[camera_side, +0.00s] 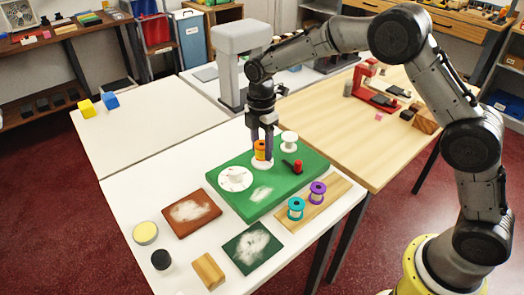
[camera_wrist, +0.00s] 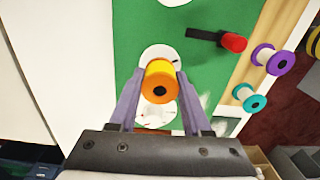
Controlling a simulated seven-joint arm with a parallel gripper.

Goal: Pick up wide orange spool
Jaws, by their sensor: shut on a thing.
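The wide orange spool (camera_side: 260,150) has orange ends and a yellow middle. It is between the fingers of my gripper (camera_side: 262,156) over the green board (camera_side: 219,178). In the wrist view the spool (camera_wrist: 160,84) sits between the two grey-purple fingertips of my gripper (camera_wrist: 160,88), which are shut on it. A white disc (camera_wrist: 157,118) shows behind the spool in the wrist view. I cannot tell for sure whether the spool touches the board or is slightly above it.
Teal (camera_side: 296,208) and purple (camera_side: 318,192) spools stand on a wooden strip at the front right. A white round dial (camera_side: 235,179) lies left of my gripper.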

